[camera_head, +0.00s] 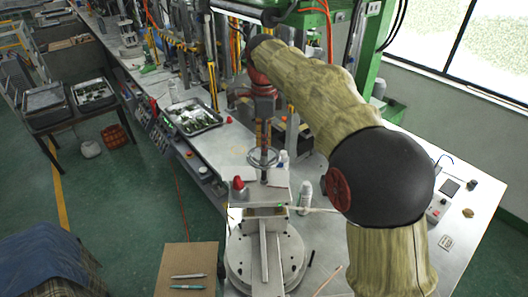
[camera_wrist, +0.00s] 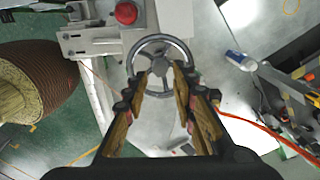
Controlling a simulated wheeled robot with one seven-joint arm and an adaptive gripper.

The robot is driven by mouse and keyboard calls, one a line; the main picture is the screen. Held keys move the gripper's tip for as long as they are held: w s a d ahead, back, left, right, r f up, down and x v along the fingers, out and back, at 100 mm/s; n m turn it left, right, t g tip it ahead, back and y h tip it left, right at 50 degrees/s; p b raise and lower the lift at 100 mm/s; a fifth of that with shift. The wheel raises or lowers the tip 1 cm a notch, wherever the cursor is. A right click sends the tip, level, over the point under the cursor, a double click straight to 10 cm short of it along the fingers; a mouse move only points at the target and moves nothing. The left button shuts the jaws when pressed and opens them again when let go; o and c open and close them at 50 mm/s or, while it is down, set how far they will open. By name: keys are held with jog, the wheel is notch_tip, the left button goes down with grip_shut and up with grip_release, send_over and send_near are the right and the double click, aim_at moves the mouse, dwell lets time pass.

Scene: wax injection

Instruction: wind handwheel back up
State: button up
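The handwheel (camera_head: 262,158) is a grey metal ring with spokes, lying level above the wax injection machine (camera_head: 265,258) in the head view. It also shows in the wrist view (camera_wrist: 162,40), with its hub between my fingers. My gripper (camera_head: 264,143) points straight down over the wheel. In the wrist view its two fingers (camera_wrist: 163,77) stand apart with a clear gap between them. They cover the left and right parts of the rim. I cannot tell whether the fingertips touch the wheel.
A red knob (camera_wrist: 126,13) stands close beside the wheel. A white bottle (camera_head: 305,194) stands on the bench to its right, and a metal tray (camera_head: 192,118) lies to the left. A brown board (camera_head: 187,262) with pens is in front. Green machine frames stand behind.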

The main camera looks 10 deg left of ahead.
aim_at(264, 167)
jog(key=shift+f, duration=2.2)
grip_shut()
